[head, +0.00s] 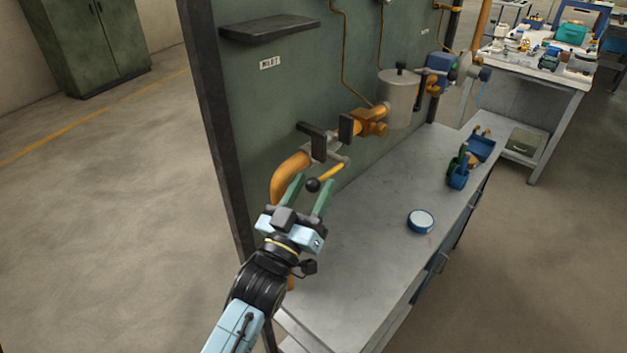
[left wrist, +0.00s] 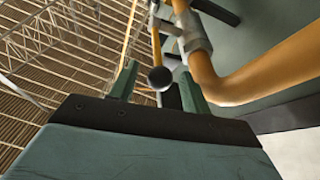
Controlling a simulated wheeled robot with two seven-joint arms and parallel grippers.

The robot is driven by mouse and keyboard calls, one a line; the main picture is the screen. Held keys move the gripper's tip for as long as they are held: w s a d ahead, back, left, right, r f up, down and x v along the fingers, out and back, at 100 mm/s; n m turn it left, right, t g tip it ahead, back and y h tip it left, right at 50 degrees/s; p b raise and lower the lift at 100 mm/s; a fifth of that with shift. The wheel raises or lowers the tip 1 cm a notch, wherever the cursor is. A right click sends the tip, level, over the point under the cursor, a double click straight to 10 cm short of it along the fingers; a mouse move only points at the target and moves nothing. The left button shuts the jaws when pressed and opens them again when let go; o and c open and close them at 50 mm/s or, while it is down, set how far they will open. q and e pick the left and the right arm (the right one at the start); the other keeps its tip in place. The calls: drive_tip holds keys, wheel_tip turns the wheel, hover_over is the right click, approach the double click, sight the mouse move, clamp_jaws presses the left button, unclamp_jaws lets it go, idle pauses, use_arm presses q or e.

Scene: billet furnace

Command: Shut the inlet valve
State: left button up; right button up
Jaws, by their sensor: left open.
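The inlet valve (head: 321,148) sits on the orange pipe (head: 291,170) along the green panel. Its yellow lever (head: 330,172) ends in a black ball knob (head: 313,185) that points toward my left gripper. My left gripper (head: 310,184) is open, with its two green fingers on either side of the knob in the head view. In the left wrist view the knob (left wrist: 160,79) shows between the open fingers (left wrist: 157,82). I cannot tell whether the fingers touch it. The right gripper is not in view.
A grey bench top (head: 375,205) runs below the pipe, with a round blue-rimmed container (head: 420,221) and a blue holder (head: 457,177) on it. A dark shelf (head: 269,28) juts from the panel above. Open floor lies to the left.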

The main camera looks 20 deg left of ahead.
use_arm(q)
drive_tip(key=shift+w+r, duration=0.25)
drive_tip(key=shift+w, duration=0.35)
clamp_jaws()
